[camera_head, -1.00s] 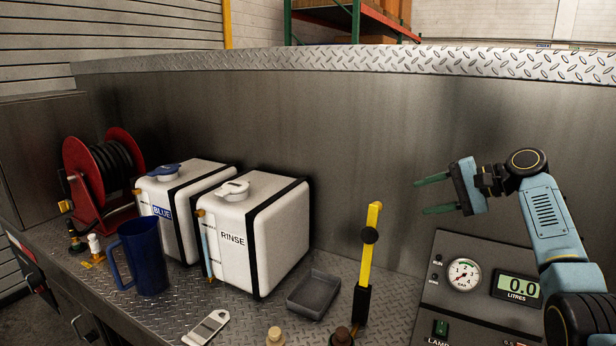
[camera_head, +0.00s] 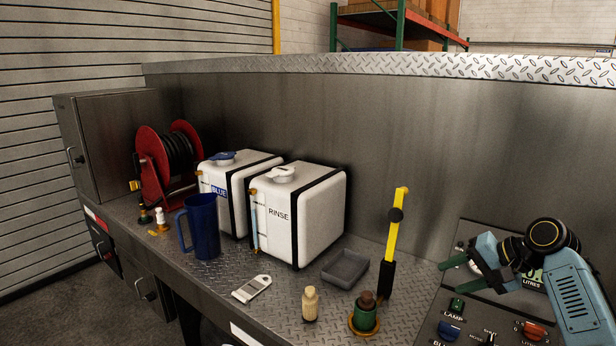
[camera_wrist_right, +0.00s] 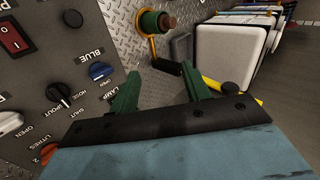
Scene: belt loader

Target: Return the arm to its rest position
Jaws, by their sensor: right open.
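My right arm comes in from the right in the head view, bent in front of the control panel (camera_head: 425,328). My right gripper (camera_head: 449,275) is open and empty, its green fingers pointing left beside the panel's upper left edge. In the right wrist view the right gripper (camera_wrist_right: 160,88) shows its two green fingers apart with nothing between them. The arm hides the gauge and most of the litres display. My left gripper is not in view.
The yellow-handled lever (camera_head: 397,228) stands just left of the right gripper. A green-and-brown fitting (camera_head: 366,316), a cream bottle (camera_head: 310,304) and a grey tray (camera_head: 345,270) are on the deck. The RINSE tank (camera_head: 320,222), BLUE tank (camera_head: 222,187), blue jug (camera_head: 204,228) and hose reel (camera_head: 150,170) stand farther left.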

